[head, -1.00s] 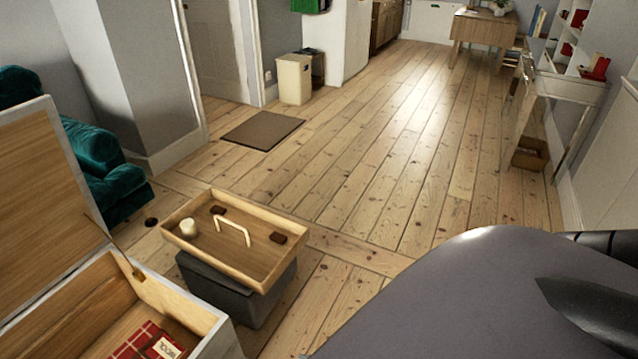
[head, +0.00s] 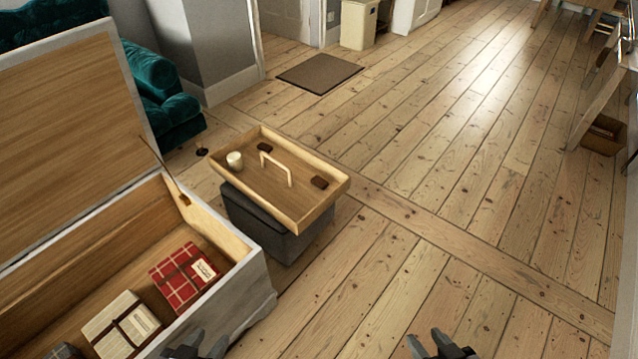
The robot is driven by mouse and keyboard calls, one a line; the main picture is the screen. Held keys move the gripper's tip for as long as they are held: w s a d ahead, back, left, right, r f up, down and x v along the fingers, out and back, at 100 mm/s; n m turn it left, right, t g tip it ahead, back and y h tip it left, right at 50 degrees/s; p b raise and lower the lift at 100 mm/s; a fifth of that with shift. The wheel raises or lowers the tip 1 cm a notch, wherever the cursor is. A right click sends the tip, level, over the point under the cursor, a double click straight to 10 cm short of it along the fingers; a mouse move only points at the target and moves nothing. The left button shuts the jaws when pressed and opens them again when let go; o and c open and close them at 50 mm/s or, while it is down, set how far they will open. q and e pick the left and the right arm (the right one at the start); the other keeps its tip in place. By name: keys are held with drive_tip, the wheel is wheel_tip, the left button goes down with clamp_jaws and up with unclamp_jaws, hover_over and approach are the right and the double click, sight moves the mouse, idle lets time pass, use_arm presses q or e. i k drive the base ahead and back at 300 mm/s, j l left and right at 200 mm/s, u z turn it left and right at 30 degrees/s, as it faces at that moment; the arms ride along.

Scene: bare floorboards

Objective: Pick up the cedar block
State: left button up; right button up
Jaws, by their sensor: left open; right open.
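Two small dark brown blocks lie in the wooden tray (head: 240,178): one block (head: 264,147) near its far side, the other block (head: 319,182) near its right end. I cannot tell for sure whether either is the cedar block. My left gripper (head: 197,346) is open at the bottom edge, in front of the open chest. My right gripper (head: 441,346) is open at the bottom edge, over bare floorboards. Both are apart from the tray, and only their ends show.
The tray, with a pale candle-like cup (head: 234,160) and a handle, rests on a dark grey box (head: 262,222). The open chest (head: 236,290) holds tartan (head: 184,278) and cream (head: 121,325) bundles. A green sofa (head: 165,105) stands behind.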

sight(318, 181)
drive_tip(key=i+l+z, duration=0.75)
drive_tip(key=i+z, duration=0.2)
drive_tip(key=i, duration=0.15)
drive_tip(key=i+z, duration=0.35)
drive_tip(key=i, duration=0.75)
drive_tip(key=i+u, duration=0.2)
drive_tip(key=i, duration=0.35)
drive_tip(key=i+l+u, duration=0.15)
drive_tip(key=i, duration=0.45)
drive_tip(key=i+u, duration=0.9)
drive_tip(key=i+j+u, duration=0.1)
drive_tip(key=i+u, duration=0.65)
drive_tip(key=u, duration=0.15)
drive_tip(key=i+u, duration=0.35)
drive_tip(key=i, duration=0.15)
drive_tip(key=i+u, duration=0.35)
drive_tip(key=i, duration=0.15)
